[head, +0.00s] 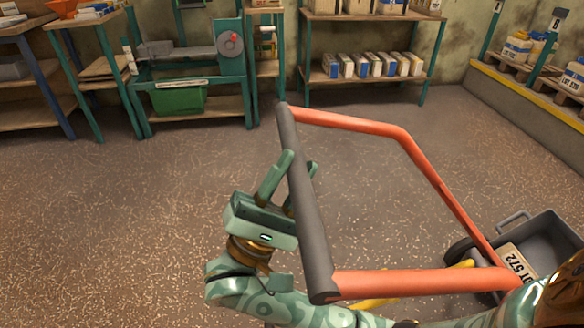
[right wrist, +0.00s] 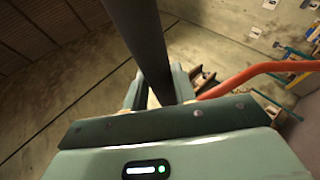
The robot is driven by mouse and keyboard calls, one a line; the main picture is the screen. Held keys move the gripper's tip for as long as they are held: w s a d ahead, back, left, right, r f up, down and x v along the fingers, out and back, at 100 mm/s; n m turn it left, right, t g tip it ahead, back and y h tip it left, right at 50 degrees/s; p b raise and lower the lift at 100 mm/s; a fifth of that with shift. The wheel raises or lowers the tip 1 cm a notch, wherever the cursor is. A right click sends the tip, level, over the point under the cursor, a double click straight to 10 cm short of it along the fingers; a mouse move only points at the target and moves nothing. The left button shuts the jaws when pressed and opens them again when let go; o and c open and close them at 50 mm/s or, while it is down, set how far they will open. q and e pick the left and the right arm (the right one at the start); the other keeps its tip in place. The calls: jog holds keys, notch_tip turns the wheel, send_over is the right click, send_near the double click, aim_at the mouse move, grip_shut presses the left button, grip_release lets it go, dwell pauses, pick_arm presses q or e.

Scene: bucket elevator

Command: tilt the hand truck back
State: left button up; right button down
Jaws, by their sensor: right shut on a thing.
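The hand truck has an orange-red tube frame (head: 435,175) and a dark grey grip bar (head: 308,215) across its top. My right gripper (head: 296,172) is shut on this bar, with a finger on each side. In the right wrist view the dark bar (right wrist: 145,45) runs between the fingers (right wrist: 158,90), and the orange tube (right wrist: 250,75) leads off right. A grey bin (head: 545,250) with a handle and a "572" label shows by the truck's lower end at the right. The truck's base and wheels are mostly hidden, so its lean is hard to tell. My left gripper is out of view.
A green-framed workbench (head: 185,62) with a green bin (head: 180,100) stands at the back left. A shelf with several boxes (head: 375,66) stands at the back. The floor (head: 110,220) at left is clear.

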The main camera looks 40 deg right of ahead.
jog(key=shift+w+a+f+n+t, duration=0.1)
jog(key=shift+a+f+n+t, duration=0.1)
jog(key=shift+f+n+t, duration=0.25)
jog(key=c, duration=1.2)
grip_release()
jog(key=shift+w+a+r, duration=0.1)
jog(key=shift+o, duration=0.4)
jog(key=shift+w+a, duration=0.1)
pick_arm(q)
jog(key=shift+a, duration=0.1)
pick_arm(e)
jog(key=shift+r, duration=0.1)
jog(key=shift+m, duration=0.25)
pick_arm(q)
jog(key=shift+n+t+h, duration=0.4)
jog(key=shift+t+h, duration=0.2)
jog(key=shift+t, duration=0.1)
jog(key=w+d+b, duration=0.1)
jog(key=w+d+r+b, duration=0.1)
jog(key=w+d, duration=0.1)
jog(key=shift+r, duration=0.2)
pick_arm(e)
jog(key=w+v, duration=0.1)
jog(key=v, duration=1.5)
jog(key=shift+s+f, duration=0.2)
jog(key=shift+s, duration=0.3)
